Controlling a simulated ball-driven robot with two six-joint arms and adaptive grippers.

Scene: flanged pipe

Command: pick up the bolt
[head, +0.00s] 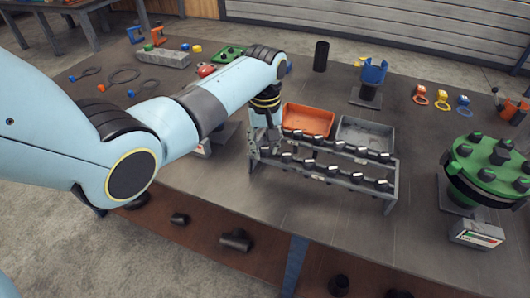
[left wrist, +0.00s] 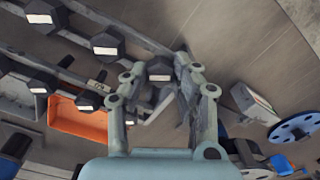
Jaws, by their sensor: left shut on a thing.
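A dark metal rack (head: 392,188) on the table holds two rows of dark hex-headed bolts with pale labels. My left gripper (head: 268,138) is at the left end of the rack, pointing down. In the left wrist view its two fingers (left wrist: 160,76) are closed around one bolt (left wrist: 160,70), whose dark hex head shows between the tips. The bolt's shank is hidden, so I cannot tell whether it is still seated in the rack. Other bolts (left wrist: 107,45) stand beside the gripper. My right gripper is not in view.
An orange tray (head: 307,119) and a grey tray (head: 365,134) stand right behind the rack. A green flanged pipe (head: 488,165) with bolts is at the right. A blue part on a stand (head: 372,72) is at the back. Bare table lies between rack and flange.

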